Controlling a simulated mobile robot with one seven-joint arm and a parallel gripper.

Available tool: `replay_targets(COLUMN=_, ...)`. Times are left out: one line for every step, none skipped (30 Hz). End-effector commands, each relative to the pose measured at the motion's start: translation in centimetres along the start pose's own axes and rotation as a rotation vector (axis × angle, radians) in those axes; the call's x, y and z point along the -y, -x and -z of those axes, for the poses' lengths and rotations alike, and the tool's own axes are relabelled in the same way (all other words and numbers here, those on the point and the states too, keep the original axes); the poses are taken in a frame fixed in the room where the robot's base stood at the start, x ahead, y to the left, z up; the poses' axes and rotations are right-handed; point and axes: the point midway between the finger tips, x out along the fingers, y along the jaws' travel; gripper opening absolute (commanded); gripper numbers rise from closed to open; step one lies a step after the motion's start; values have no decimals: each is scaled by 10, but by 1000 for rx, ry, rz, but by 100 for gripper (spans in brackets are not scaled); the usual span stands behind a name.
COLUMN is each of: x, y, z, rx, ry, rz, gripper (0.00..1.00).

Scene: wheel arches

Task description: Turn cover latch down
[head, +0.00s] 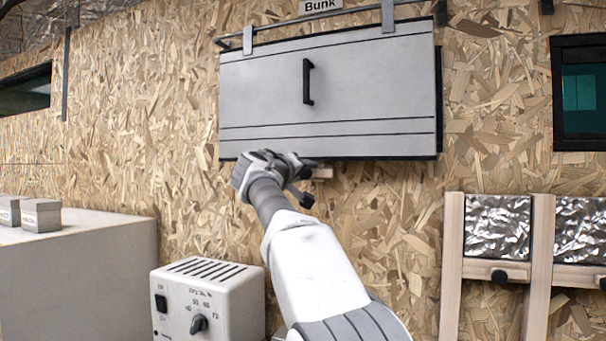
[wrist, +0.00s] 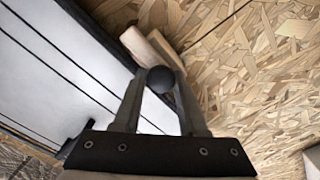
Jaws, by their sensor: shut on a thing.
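The cover (head: 350,85) is a grey panel under the "Bunk" label, hanging flat on the chipboard wall with a black handle. The latch (head: 323,173) is a small pale wooden piece at the cover's lower edge, mostly hidden behind my gripper (head: 303,170). In the wrist view the wooden latch (wrist: 148,47) lies by the cover's edge, and its round black knob (wrist: 160,79) sits between the fingertips of my gripper (wrist: 162,88). My gripper is shut on this knob. The latch's exact angle is hard to tell.
A white heater box (head: 208,300) with a dial stands below left, beside a pale counter (head: 80,270) carrying small grey boxes (head: 41,215). Wooden-framed foil panels (head: 497,228) with black knobs are at right. A dark window (head: 580,92) is at upper right.

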Motion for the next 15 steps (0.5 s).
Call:
replay_targets(x=7, y=-4, z=-11, rx=29, ry=1, rz=4, gripper=0)
replay_targets(x=7, y=-4, z=-11, rx=29, ry=1, rz=4, gripper=0)
replay_targets(x=7, y=-4, z=-11, rx=29, ry=1, rz=4, gripper=0)
replay_targets(x=7, y=-4, z=-11, rx=29, ry=1, rz=5, gripper=0)
replay_targets(x=7, y=-4, z=-11, rx=29, ry=1, rz=5, gripper=0)
replay_targets(x=8, y=-4, z=-11, rx=29, ry=2, rz=5, gripper=0)
replay_targets(x=8, y=-4, z=-11, rx=29, ry=2, rz=5, gripper=0)
replay_targets(x=8, y=-4, z=-12, rx=29, ry=2, rz=5, gripper=0)
replay_targets(x=8, y=-4, z=-12, rx=30, ry=2, rz=5, gripper=47)
replay_targets(x=8, y=-4, z=-12, rx=30, ry=2, rz=5, gripper=52)
replay_targets(x=8, y=-4, z=-12, rx=30, ry=2, rz=5, gripper=57)
replay_targets(x=8, y=-4, z=-12, rx=30, ry=3, rz=4, gripper=65)
replay_targets(x=7, y=-4, z=-12, rx=30, ry=3, rz=4, gripper=70)
replay_targets(x=7, y=-4, z=-11, rx=29, ry=3, rz=4, gripper=70)
replay_targets(x=7, y=-4, z=-11, rx=28, ry=3, rz=3, gripper=70)
